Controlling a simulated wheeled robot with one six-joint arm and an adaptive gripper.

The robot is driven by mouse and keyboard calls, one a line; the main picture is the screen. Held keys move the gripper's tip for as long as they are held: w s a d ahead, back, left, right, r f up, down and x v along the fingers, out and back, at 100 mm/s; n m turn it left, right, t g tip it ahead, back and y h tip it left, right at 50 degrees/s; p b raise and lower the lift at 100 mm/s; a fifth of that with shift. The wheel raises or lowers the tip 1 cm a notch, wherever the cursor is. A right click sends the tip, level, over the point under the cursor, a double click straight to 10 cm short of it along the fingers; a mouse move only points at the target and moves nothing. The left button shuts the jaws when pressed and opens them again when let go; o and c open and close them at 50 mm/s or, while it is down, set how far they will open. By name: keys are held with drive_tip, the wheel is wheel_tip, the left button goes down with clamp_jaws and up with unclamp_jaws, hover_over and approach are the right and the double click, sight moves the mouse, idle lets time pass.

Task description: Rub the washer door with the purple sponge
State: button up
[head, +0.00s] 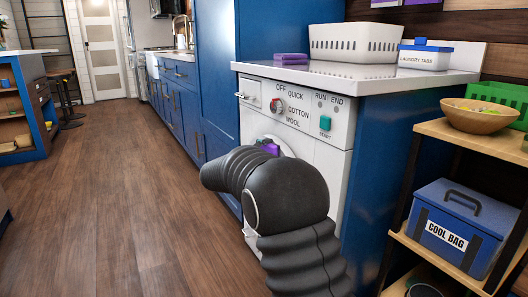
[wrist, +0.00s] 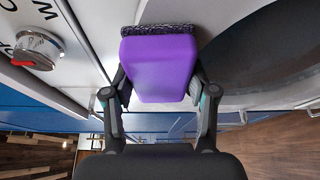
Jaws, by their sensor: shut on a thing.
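The purple sponge (wrist: 160,68) has a dark scouring layer on its far edge. My gripper (wrist: 160,88) is shut on it, one finger on each side. In the head view only a bit of purple (head: 271,148) shows past my arm, which hides the gripper. The washer (head: 326,160) is white, with a dial and a green start button. Its round door has dark glass (wrist: 275,50) in the wrist view, right of the sponge. The sponge's dark layer is at the white front beside the glass; I cannot tell whether it touches. My arm covers most of the door in the head view.
On the worktop (head: 350,75) above the washer are a folded purple item (head: 291,58), a white basket (head: 355,42) and a laundry tabs box (head: 425,56). A shelf at right holds a bowl (head: 473,118) and a blue cool bag (head: 462,225). The wooden floor (head: 110,200) at left is clear.

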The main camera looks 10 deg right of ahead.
drive_tip(key=shift+s+d, duration=0.3)
drive_tip(key=shift+s, duration=0.55)
drive_tip(key=shift+s+d, duration=0.3)
drive_tip(key=shift+s, duration=0.5)
drive_tip(key=shift+w+a+p, duration=0.2)
drive_tip(key=shift+w+a, duration=0.2)
drive_tip(key=shift+w, duration=0.9)
drive_tip(key=shift+w+a+p, duration=0.25)
drive_tip(key=shift+w+a, duration=0.2)
drive_tip(key=shift+w, duration=0.8)
drive_tip(key=shift+w+a+p, duration=0.2)
drive_tip(key=shift+w+a, duration=0.2)
drive_tip(key=shift+w, duration=0.9)
drive_tip(key=s+a+b, duration=0.1)
drive_tip(key=s+a, duration=0.1)
drive_tip(key=a, duration=0.3)
drive_tip(key=shift+a, duration=0.4)
drive_tip(key=shift+a, duration=0.1)
drive_tip(key=shift+s+a, duration=0.25)
drive_tip(key=shift+a, duration=0.45)
drive_tip(key=shift+s+a, duration=0.2)
drive_tip(key=shift+a, duration=0.45)
